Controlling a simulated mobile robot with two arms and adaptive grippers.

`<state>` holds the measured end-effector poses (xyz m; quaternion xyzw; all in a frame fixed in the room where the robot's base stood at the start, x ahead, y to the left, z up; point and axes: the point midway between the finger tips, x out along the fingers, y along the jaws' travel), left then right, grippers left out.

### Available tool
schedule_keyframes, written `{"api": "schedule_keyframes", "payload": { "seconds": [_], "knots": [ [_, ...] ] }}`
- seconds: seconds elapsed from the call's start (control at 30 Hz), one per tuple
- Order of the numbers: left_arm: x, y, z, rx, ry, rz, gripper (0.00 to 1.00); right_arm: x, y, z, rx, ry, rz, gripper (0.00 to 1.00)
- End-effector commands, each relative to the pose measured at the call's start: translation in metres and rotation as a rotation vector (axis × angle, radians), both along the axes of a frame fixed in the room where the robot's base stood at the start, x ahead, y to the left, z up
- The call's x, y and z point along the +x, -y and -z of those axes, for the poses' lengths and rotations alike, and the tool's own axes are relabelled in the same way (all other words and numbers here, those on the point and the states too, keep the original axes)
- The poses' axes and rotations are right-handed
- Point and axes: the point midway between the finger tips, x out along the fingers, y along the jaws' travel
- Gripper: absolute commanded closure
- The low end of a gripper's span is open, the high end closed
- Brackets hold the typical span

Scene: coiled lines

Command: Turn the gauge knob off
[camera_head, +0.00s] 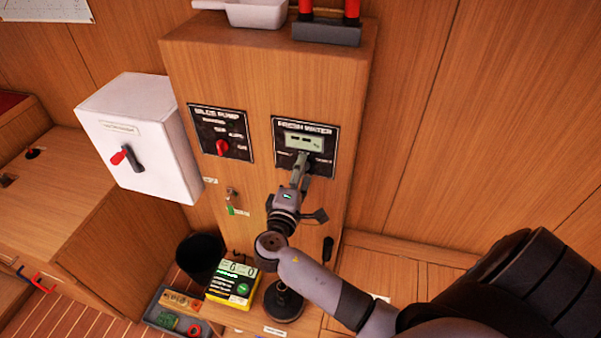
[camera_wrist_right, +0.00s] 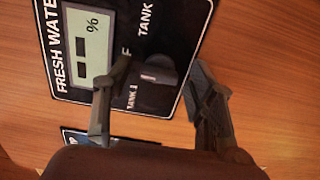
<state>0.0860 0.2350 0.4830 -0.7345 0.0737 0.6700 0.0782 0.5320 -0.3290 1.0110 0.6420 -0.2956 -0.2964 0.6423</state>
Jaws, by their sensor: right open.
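The fresh water panel (camera_head: 281,135) is a black plate with a grey-green display on the front of the wooden cabinet. In the right wrist view, the panel (camera_wrist_right: 150,20) appears turned, with its display (camera_wrist_right: 83,45) and the dark gauge knob (camera_wrist_right: 165,72). Tank labels and the letter F stand around the knob. My right gripper (camera_head: 304,166) is at the lower part of the panel and hides the knob in the head view. In the wrist view, its open fingers (camera_wrist_right: 158,78) are on either side of the knob; I cannot tell whether they touch it. My left gripper is out of view.
The bilge pump panel (camera_head: 214,119) with a red knob is left of the fresh water panel. A white box (camera_head: 150,170) with a red-tipped lever juts out farther left. A small key-like item (camera_head: 231,194) hangs below. A yellow-green device (camera_head: 232,283) and a dark bin (camera_head: 199,252) stand lower down.

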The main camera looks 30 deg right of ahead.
Motion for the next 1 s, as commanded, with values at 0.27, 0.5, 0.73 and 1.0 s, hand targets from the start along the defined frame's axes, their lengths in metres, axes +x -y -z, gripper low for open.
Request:
{"api": "schedule_keyframes", "payload": {
  "seconds": [0.27, 0.5, 0.73, 1.0],
  "knots": [
    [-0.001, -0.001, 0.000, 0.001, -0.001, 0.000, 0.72, -0.002, -0.002, 0.000, 0.001, 0.001, 0.000, 0.48],
    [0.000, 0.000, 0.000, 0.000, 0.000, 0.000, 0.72, -0.026, -0.031, 0.001, 0.004, -0.002, -0.002, 0.48],
    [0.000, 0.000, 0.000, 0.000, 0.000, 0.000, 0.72, -0.058, -0.068, 0.001, 0.004, -0.002, 0.000, 0.48],
    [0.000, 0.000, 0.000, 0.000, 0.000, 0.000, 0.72, -0.077, -0.090, 0.000, 0.001, 0.001, 0.001, 0.48]
  ]
}}
